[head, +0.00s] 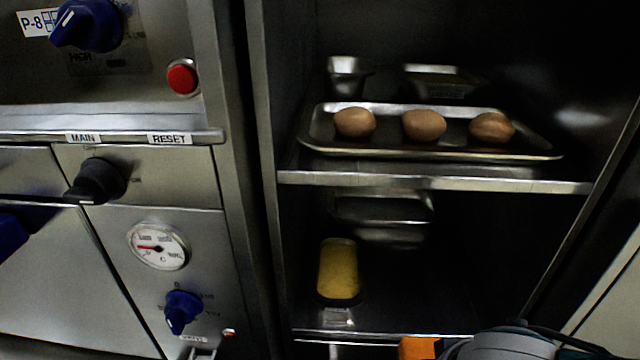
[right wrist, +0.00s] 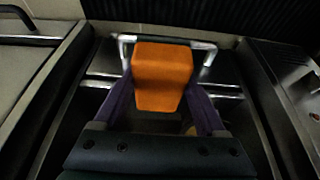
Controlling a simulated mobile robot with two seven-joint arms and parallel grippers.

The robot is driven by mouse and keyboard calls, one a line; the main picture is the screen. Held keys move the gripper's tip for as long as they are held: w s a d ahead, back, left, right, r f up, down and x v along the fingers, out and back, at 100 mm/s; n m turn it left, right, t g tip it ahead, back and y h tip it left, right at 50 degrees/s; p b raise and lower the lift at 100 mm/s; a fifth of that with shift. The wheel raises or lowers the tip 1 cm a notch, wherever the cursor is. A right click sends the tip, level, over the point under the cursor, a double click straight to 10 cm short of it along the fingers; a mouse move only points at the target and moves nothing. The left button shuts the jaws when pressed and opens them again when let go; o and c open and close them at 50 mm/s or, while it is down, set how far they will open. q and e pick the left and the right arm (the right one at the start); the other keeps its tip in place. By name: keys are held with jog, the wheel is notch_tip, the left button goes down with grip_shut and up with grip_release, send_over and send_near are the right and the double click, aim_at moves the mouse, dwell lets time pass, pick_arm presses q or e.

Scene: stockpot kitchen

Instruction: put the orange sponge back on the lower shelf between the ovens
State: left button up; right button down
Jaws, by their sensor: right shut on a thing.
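The orange sponge (right wrist: 162,80) is between the two purple fingers of my right gripper (right wrist: 163,95), which is shut on it. In the head view a corner of the orange sponge (head: 418,348) shows at the bottom edge, in front of and below the lower shelf's front edge. Part of my right arm is beside it. The lower shelf (head: 440,315) is a dark metal surface between the oven fronts. A yellow block (head: 338,272), perhaps another sponge, stands on its left part. My left gripper is not in view.
The upper shelf (head: 450,184) holds a tray (head: 350,151) with three brown round items, with metal containers behind. A metal pan (head: 385,210) shows below the upper shelf. The lower shelf's middle and right look clear but dark. An oven panel with knobs (head: 183,310) borders the left.

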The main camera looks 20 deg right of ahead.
jog(key=w+d+b, duration=0.2)
jog(key=w, duration=0.1)
jog(key=w+d+b, duration=0.2)
jog(key=w+b, duration=0.1)
jog(key=w, duration=0.1)
jog(key=w+d+b, duration=0.2)
jog(key=w+b, duration=0.1)
jog(key=w, duration=0.1)
jog(key=shift+w+f, duration=0.1)
jog(key=shift+w, duration=0.1)
jog(key=w+b, duration=0.1)
jog(key=b, duration=0.1)
jog(key=w+d+f+b, duration=0.1)
jog(key=b, duration=0.1)
jog(key=shift+w+d, duration=0.2)
jog(key=shift+w, duration=0.15)
jog(key=shift+w+d+f, duration=0.1)
jog(key=shift+f, duration=0.05)
jog(key=shift+s, duration=0.2)
jog(key=shift+f, duration=0.1)
grip_release()
jog(key=shift+w, duration=0.1)
